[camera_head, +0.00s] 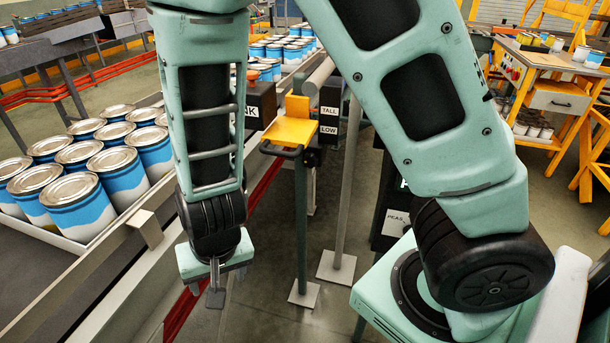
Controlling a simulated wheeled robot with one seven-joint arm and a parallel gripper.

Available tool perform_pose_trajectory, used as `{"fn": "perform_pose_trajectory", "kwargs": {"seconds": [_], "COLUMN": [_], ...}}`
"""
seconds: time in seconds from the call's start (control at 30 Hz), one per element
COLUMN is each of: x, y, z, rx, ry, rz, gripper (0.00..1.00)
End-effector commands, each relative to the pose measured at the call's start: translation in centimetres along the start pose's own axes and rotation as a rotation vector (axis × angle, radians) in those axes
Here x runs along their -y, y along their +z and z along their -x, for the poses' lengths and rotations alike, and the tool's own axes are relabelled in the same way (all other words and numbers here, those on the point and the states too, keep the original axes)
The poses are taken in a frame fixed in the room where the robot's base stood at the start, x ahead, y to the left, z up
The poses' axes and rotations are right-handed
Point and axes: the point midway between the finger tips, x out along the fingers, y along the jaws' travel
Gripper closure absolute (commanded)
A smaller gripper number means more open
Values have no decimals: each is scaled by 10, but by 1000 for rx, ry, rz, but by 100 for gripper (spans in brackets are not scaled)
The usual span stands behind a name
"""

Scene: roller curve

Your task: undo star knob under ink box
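A black box (262,104) with a white label ending in "NK" stands at upper centre, beside the conveyor rail. I take it for the ink box; my forearm covers its left part. An orange-red piece (262,72) shows at its top. I cannot make out a star knob beneath it. My gripper (216,298) hangs low at left centre, nearer than the box and below it in the picture, beside the rail. It points down, with nothing visible held. Its fingers are small and seen from above, so their opening is unclear.
A tray of blue-and-white cans (122,170) sits on the conveyor at left, with a metal side rail (110,255). A yellow bracket (289,132) on a post (302,220) stands right of the box. Dark boxes labelled "TALL" and "LOW" (330,118) are beside it.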

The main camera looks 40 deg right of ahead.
Motion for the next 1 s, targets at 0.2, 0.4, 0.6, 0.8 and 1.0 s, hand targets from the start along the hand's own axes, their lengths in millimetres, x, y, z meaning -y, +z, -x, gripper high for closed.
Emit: {"fn": "perform_pose_trajectory", "kwargs": {"seconds": [0.2,0.4,0.6,0.8,1.0], "x": [-104,-183,-207,-216,-239], "y": [-66,-122,-144,-153,-177], "z": [-97,-83,-43,-30,-31], "rx": [-436,-946,-1279,-1363,-1360], "ry": [339,591,697,719,722], "rz": [-303,-417,-441,-447,-446], "gripper": [36,36,36,36,36]}}
